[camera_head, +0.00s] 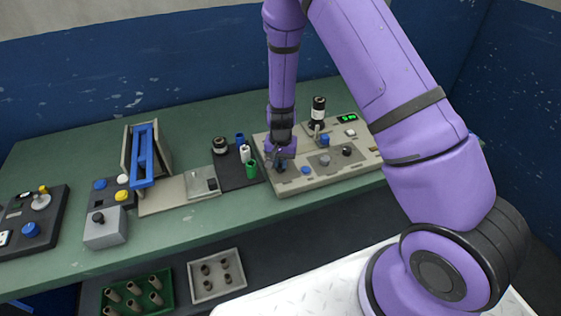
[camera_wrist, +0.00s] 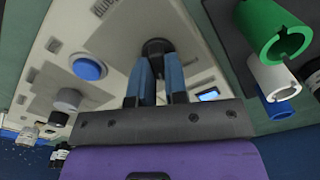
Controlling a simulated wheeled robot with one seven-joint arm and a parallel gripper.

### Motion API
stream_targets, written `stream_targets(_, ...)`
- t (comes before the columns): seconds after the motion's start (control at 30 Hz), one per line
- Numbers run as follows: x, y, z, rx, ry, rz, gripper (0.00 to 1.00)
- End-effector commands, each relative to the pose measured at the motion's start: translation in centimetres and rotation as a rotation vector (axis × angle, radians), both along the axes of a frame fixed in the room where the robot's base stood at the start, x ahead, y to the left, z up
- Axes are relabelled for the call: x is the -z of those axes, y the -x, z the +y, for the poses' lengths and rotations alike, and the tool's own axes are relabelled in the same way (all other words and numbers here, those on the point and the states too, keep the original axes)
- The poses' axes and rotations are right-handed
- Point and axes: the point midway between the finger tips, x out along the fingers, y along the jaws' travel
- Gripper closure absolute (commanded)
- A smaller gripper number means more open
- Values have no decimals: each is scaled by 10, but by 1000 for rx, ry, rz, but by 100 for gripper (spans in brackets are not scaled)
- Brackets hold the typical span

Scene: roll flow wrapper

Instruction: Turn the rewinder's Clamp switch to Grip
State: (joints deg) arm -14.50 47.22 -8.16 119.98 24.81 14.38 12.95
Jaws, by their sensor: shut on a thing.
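The rewinder (camera_head: 315,178) is a beige panel with knobs, buttons and a green display, on the right part of the green bench in the head view. The Clamp switch is a black rotary knob (camera_wrist: 157,47) in the wrist view, near the panel's left end. My gripper (camera_head: 281,165) points down over that end. In the wrist view my gripper (camera_wrist: 160,75) has its two blue-grey fingers shut on the black knob. The knob's pointer and most of its label are hidden or too small to read, so I cannot tell its setting.
A blue button (camera_wrist: 88,67) and a grey knob (camera_wrist: 69,97) sit beside the held knob. Green (camera_head: 252,168), white (camera_head: 245,153) and blue (camera_head: 240,139) cylinders stand on a dark mat just left of the panel. Another control box (camera_head: 106,228) stands farther left.

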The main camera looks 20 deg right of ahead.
Motion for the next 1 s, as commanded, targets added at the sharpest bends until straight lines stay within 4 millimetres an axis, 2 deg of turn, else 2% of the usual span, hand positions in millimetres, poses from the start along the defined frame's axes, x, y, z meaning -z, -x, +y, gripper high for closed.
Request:
stream_targets(0.63, -1, -1, 0, 49, 0, -2, 100)
stream_targets(0.67, -1, -1, 0, 49, 0, -2, 79)
stream_targets(0.73, -1, -1, 0, 49, 0, -2, 63)
stream_targets(0.77, 0, -1, 0, 49, 0, -2, 61)
stream_targets(1.0, 0, 0, 0, 48, 0, -1, 61)
